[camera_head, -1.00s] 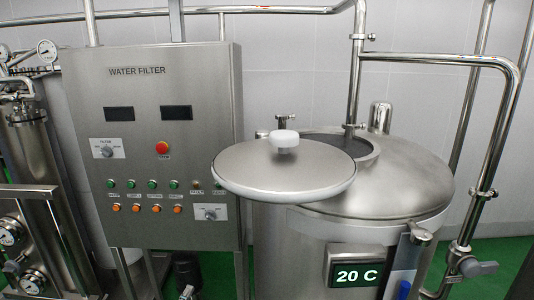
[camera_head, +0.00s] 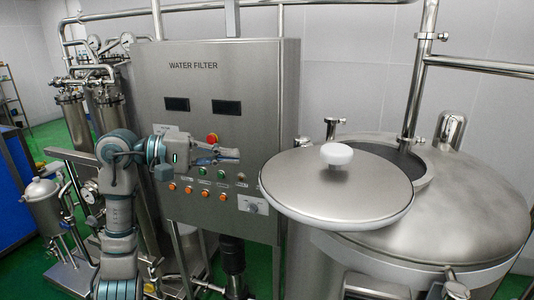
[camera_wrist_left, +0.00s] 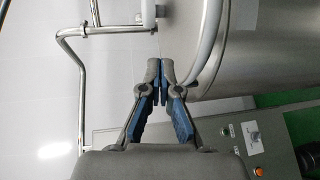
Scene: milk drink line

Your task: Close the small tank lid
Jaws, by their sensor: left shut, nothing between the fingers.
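The tank lid (camera_head: 335,190) is a round steel disc with a white knob (camera_head: 337,153). In the head view it sits swung to the left of the tank (camera_head: 455,215), overhanging the tank's side. Part of the dark tank opening (camera_head: 412,165) shows behind the lid on the right. My left gripper (camera_head: 238,155) is shut and empty, in front of the control panel and left of the lid, apart from it. In the left wrist view the closed fingertips (camera_wrist_left: 160,68) point toward the lid's pale rim (camera_wrist_left: 208,45). My right gripper is not in view.
The water filter panel (camera_head: 240,85) with buttons and a red stop knob stands behind my left gripper. A steel pipe (camera_head: 418,75) rises beside the opening. A small post (camera_head: 331,125) stands behind the lid. Filter vessels (camera_head: 75,120) are at the left.

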